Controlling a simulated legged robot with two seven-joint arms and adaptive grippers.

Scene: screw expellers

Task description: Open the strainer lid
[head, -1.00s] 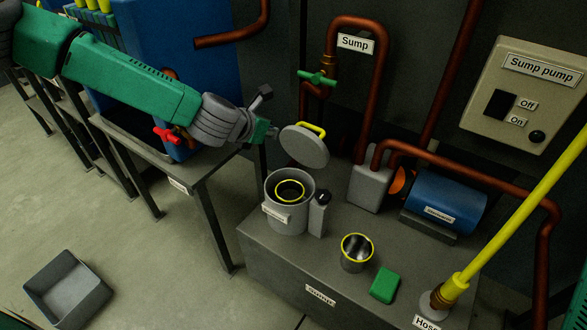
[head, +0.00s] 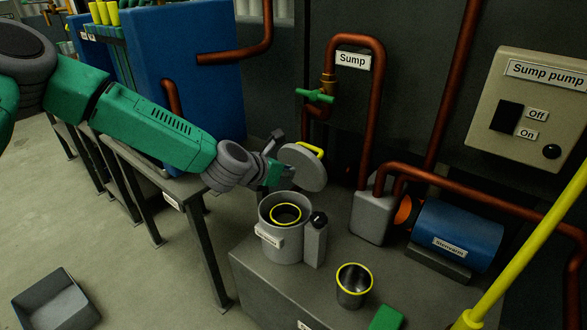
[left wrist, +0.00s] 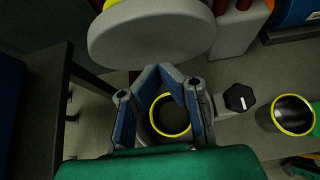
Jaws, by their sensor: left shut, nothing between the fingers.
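The strainer (head: 283,246) is a grey cylinder on a grey stand, with a yellow-rimmed opening inside it. Its round grey lid (head: 303,168) stands raised and tilted above the strainer's back edge, with a yellow handle (head: 311,149) on its far side. In the left wrist view the lid (left wrist: 150,38) is at the top, and the yellow rim (left wrist: 170,116) shows between the finger links. My left gripper (head: 276,175) is shut and empty, at the lid's lower left above the strainer; I cannot tell whether it touches the lid.
A dark-knobbed latch block (head: 316,240) is beside the strainer. A yellow-rimmed cup (head: 354,286) and a green block (head: 387,318) are in front. A grey box (head: 370,215), a blue pump (head: 458,236) and copper pipes stand right. A bin (head: 56,300) is on the floor.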

